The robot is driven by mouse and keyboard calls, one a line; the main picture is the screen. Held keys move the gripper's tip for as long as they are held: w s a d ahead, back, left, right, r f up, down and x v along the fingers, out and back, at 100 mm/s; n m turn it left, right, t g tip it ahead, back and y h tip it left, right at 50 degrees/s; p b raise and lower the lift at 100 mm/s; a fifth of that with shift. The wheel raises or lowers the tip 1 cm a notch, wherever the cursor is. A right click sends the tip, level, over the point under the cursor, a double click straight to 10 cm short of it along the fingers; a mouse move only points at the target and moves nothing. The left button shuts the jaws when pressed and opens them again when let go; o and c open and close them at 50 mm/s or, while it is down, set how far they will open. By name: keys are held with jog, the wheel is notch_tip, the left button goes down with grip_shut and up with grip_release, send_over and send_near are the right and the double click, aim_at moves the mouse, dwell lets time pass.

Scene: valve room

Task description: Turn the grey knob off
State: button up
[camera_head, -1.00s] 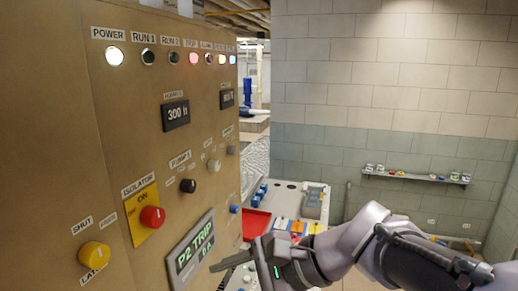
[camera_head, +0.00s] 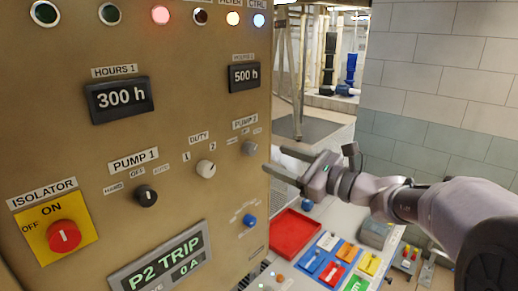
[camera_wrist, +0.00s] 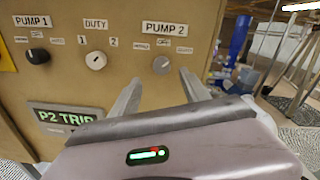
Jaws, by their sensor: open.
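The grey knob (camera_head: 249,148) sits on the tan panel under the PUMP 2 label, near the panel's right edge. In the wrist view the grey knob (camera_wrist: 161,65) shows between and beyond my two fingertips. The small labels around it are too blurred to read surely, and its pointer's setting is hard to tell. My gripper (camera_head: 274,160) is open and empty, just right of the knob in the head view, with its fingers toward the panel. The fingers look apart from the knob.
A white DUTY knob (camera_head: 206,169), a black PUMP 1 knob (camera_head: 145,195) and a red ISOLATOR knob (camera_head: 64,236) are to the left. A blue knob (camera_head: 249,220) is below. A red tray (camera_head: 294,236) and coloured items lie on a bench at lower right.

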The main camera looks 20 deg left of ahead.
aim_at(254, 150)
jog(key=x, duration=0.7)
jog(key=shift+w+a+p, duration=0.1)
jog(key=shift+a+p, duration=0.05)
jog(key=shift+p, duration=0.15)
jog(key=shift+w+a, duration=0.3)
grip_shut()
